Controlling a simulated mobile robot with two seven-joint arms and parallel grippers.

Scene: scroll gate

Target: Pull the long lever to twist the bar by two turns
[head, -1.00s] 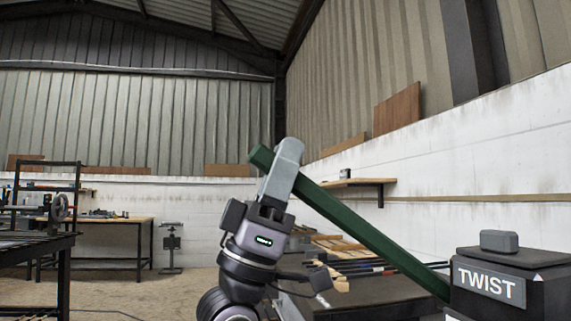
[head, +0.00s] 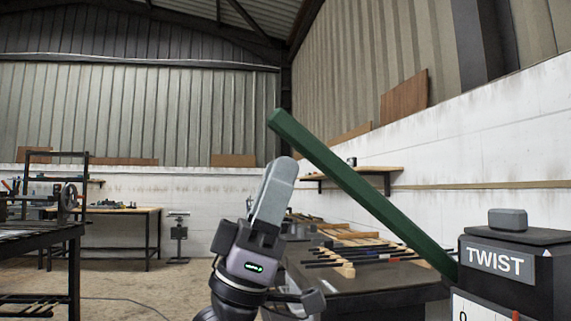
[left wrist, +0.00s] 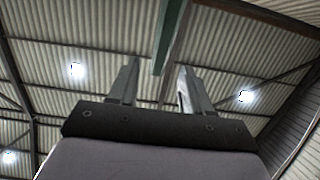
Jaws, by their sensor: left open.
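The long green lever (head: 355,185) slants from its low end at the dark machine marked TWIST (head: 510,268) up and left to its free end. My left gripper (head: 278,168) points upward, below and left of the lever's free end, apart from it. In the left wrist view my left gripper (left wrist: 155,85) is open, its two fingers spread with nothing between them near the base. The green lever (left wrist: 170,35) shows beyond the fingertips there. The bar is not clearly visible. My right gripper is not in view.
A dark bench (head: 375,283) with rods and wooden pieces stands behind my left arm. A wall shelf (head: 350,172) hangs at the back. A workbench (head: 105,215) and a dark metal table (head: 45,245) stand at the left. Space around the lever's upper end looks clear.

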